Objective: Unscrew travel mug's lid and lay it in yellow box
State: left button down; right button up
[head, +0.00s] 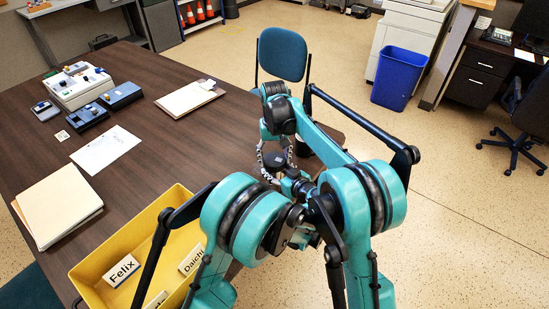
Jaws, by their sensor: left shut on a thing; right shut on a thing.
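The travel mug (276,160) shows only as a dark round shape between my grippers, near the table's right edge; most of it is hidden. My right gripper (277,152) comes down from above, its fingers on either side of the mug's top, where the lid is. My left gripper (272,178) is lower and nearer, closed at the mug's side and partly hidden by my arms. Whether the lid is still seated cannot be told. The yellow box (92,290) is at the lower left, holding name plates marked Felix (122,270) and Daichi (191,260).
The brown table (150,150) carries folders (57,205), a white paper (105,150), a clipboard (190,97) and several small devices (82,88). The table's middle is clear. A blue chair (282,54) stands beyond the table, and a blue bin (400,78) stands farther right.

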jog(key=n, duration=0.7)
jog(key=shift+n, duration=0.3)
jog(key=n, duration=0.7)
jog(key=shift+n, duration=0.4)
jog(key=shift+r, duration=0.2)
jog(key=shift+r, duration=0.95)
